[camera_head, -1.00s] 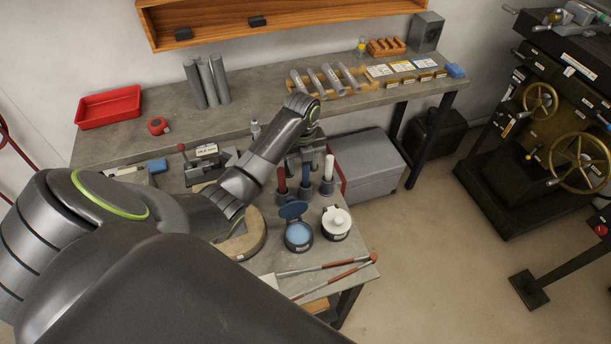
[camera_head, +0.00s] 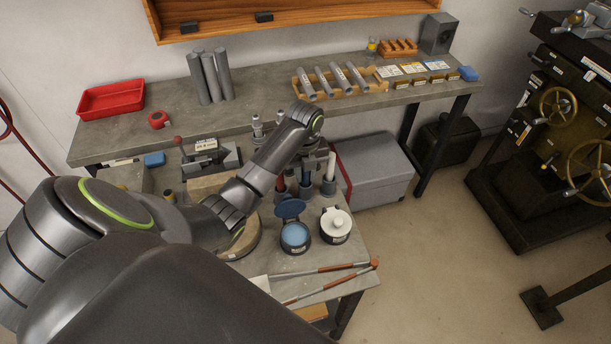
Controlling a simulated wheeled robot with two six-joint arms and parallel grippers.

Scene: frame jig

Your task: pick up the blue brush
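The blue brush (camera_head: 306,179) stands upright in a dark round holder, between a red upright piece (camera_head: 280,184) and a white one (camera_head: 331,166). My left gripper (camera_head: 304,165) points down right at the blue brush, over its upper part. The gripper and wrist hide the brush's top, and I cannot tell whether the fingers are open or closed around it. My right gripper is not in view.
In front of the holders are an open pot with light blue contents (camera_head: 295,236) and a white-lidded pot (camera_head: 335,223). Two long rods with red-brown parts (camera_head: 322,270) lie near the bench's front edge. A grey case (camera_head: 376,172) stands on the floor behind.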

